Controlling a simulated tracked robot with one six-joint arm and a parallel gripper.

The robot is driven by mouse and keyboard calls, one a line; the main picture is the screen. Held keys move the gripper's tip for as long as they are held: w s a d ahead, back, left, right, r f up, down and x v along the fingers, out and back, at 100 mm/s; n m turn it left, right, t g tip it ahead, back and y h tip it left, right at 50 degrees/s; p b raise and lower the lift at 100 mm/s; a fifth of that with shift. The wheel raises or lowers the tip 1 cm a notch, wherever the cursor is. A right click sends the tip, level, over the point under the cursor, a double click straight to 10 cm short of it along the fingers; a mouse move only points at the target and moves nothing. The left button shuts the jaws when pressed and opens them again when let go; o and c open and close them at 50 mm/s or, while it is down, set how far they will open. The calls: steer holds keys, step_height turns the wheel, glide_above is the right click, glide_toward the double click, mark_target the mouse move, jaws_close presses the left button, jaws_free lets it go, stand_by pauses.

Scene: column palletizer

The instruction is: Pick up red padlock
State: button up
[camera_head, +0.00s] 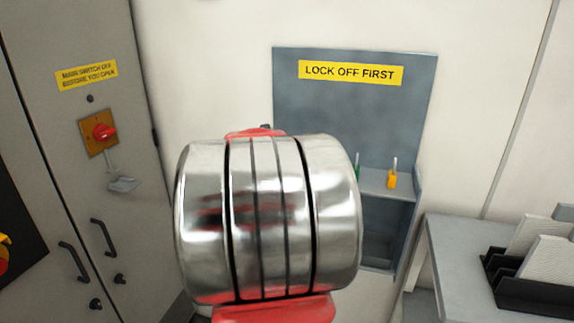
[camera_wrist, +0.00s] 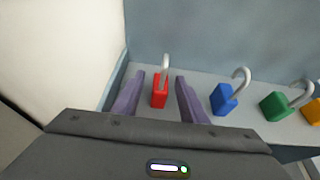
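The red padlock (camera_wrist: 159,91), with a silver shackle on top, stands on the grey shelf (camera_wrist: 207,78) in the wrist view. My gripper (camera_wrist: 160,84) is open, with one purple finger on each side of the padlock. Gaps show between the padlock and both fingers, so it is not gripped. In the head view my own shiny arm link covers the left part of the shelf, and the red padlock and my gripper are hidden there.
A blue padlock (camera_wrist: 223,98) stands right of my right finger, then a green padlock (camera_wrist: 276,105) and a yellow padlock (camera_head: 392,179). A wall bounds the shelf at left. A cabinet with a red switch (camera_head: 103,132) stands left; a grey table (camera_head: 450,262) is at right.

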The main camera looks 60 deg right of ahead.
steer(key=shift+c, duration=0.4)
jaws_close()
steer(key=shift+r, duration=0.2)
steer(key=shift+r, duration=4.85)
